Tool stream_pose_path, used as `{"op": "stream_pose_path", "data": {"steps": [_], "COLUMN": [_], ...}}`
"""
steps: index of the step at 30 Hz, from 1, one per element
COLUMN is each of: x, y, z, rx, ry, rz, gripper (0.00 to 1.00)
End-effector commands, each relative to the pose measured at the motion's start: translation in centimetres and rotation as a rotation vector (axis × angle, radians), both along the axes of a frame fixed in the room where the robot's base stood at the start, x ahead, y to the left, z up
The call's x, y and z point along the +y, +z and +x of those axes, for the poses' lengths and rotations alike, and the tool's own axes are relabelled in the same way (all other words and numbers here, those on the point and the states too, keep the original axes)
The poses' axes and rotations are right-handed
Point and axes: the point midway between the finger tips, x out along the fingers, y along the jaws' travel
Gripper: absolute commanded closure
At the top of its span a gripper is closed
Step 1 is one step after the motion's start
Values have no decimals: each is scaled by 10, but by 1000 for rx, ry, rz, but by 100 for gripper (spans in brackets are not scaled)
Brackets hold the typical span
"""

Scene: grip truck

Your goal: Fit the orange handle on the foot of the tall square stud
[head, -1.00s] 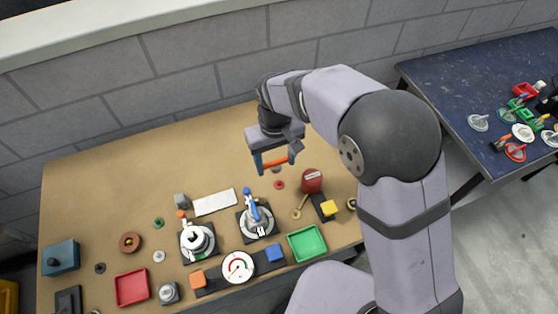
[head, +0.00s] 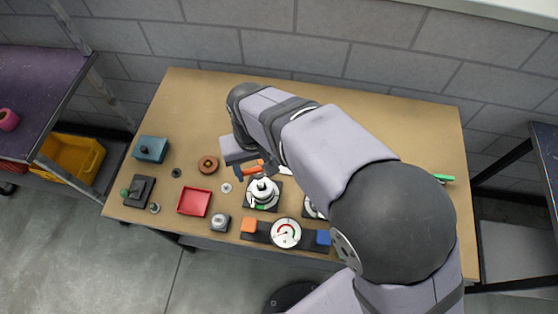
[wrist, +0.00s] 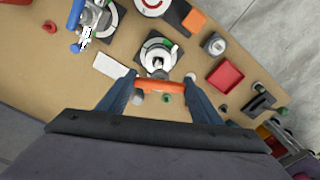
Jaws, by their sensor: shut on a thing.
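My gripper (wrist: 159,80) is shut on the orange handle (wrist: 160,86), which lies crosswise between its two blue fingers. In the head view the orange handle (head: 250,164) hangs under my wrist, just behind a white round fitting (head: 263,191) on a dark square base. In the wrist view that fitting (wrist: 158,51) stands just beyond the handle, with an upright metal post at its centre that may be the square stud. The post's foot is hard to make out. The handle appears apart from the post, but its height is unclear.
A second fitting with a blue handle (wrist: 90,22) stands to the left in the wrist view. A white plate (wrist: 110,65) lies between. A red tray (head: 194,202), gauge (head: 286,232), brown ring (head: 208,165) and teal box (head: 151,149) are on the table. The table's back left is clear.

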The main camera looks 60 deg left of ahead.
Motion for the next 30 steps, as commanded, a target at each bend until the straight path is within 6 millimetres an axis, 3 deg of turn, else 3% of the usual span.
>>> {"op": "stream_pose_path", "data": {"steps": [15, 30], "x": [-3, -3], "y": [6, -3], "z": [2, 2], "rx": [8, 8], "ry": [-468, -512], "rz": [-22, -22], "gripper": [65, 65]}}
